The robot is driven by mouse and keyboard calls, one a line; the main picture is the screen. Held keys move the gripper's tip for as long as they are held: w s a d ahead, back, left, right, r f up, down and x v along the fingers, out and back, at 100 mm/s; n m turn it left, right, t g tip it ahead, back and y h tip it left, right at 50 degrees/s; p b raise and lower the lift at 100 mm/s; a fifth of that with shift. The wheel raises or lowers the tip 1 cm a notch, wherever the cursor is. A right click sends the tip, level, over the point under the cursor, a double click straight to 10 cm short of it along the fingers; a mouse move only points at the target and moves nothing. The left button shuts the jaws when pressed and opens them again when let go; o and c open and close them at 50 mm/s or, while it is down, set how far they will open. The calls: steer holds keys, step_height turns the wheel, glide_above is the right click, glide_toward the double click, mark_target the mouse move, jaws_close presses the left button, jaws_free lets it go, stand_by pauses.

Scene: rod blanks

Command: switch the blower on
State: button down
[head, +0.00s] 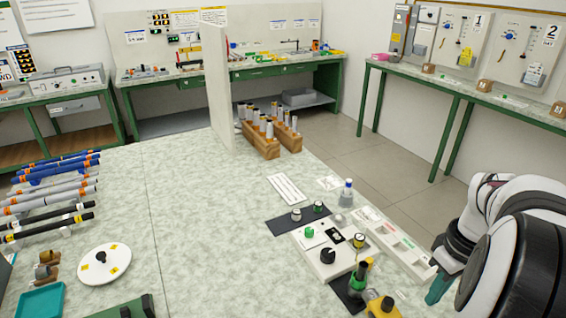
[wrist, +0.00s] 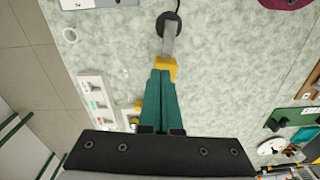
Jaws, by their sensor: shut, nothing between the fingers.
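My gripper (wrist: 160,73) has teal fingers that are shut with nothing between them. In the wrist view its tips show just below a yellow block on a grey bar (wrist: 168,45) with a round black end. I cannot tell whether they touch. In the head view the teal fingers (head: 440,287) hang at the right, beside the table edge. No part is clearly marked as the blower. A white control panel (head: 312,262) carries a black knob (head: 328,256), a green button (head: 309,233) and a small gauge (head: 359,240). In the wrist view, my fingers and mount hide what lies below.
A white tray (head: 372,222) lies along the right table edge. A yellow-topped part (head: 383,306) and a green-and-black part (head: 359,275) stand by the panel. Wooden blocks with rods (head: 264,145) stand behind. Racked rods (head: 50,190) lie left. The table middle is clear.

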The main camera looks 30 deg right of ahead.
steer(key=s+d+f+n, duration=0.1)
steer(key=s+d+f, duration=0.2)
steer(key=s+d, duration=0.7)
steer(key=shift+s, duration=1.1)
steer(key=shift+f, duration=0.15)
step_height(320, 180, down, 14)
steer(key=shift+f, duration=0.2)
steer(key=shift+a, duration=0.1)
steer(key=shift+a+r, duration=0.2)
steer(key=shift+a, duration=0.5)
